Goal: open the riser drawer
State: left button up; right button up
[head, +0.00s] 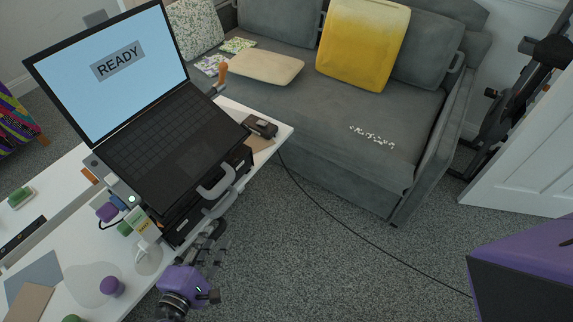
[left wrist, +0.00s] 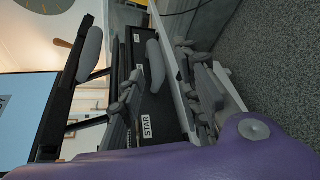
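The black riser (head: 182,222) stands on the white table under an open laptop (head: 160,130). Two grey handles, an upper one (head: 216,180) and a lower one (head: 220,206), stick out from its front. In the left wrist view an upper handle (left wrist: 92,55) and a lower handle (left wrist: 155,66) show beside the dark front, which has "STAR" labels. My purple left gripper (head: 213,240) is in front of the riser, below the handles. Its fingers (left wrist: 158,98) are spread, with the lower handle seen between or just beyond them; contact cannot be told. My right gripper is not in view.
A dark device (head: 261,126) lies at the table's far corner. A grey sofa (head: 330,120) stands behind. Carpet in front of the riser is clear except for a cable.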

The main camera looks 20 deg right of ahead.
aim_at(222, 207)
pick_arm(q)
jog(key=shift+n, duration=0.9)
jog(key=x, duration=0.9)
jog(key=w+a+r+x, duration=0.1)
jog(key=x, duration=0.3)
jog(key=shift+w+d, duration=0.15)
jog(key=shift+w, duration=0.05)
jog(key=shift+c, duration=0.3)
jog(key=c, duration=0.6)
jog(key=shift+w+r, duration=0.1)
grip_shut()
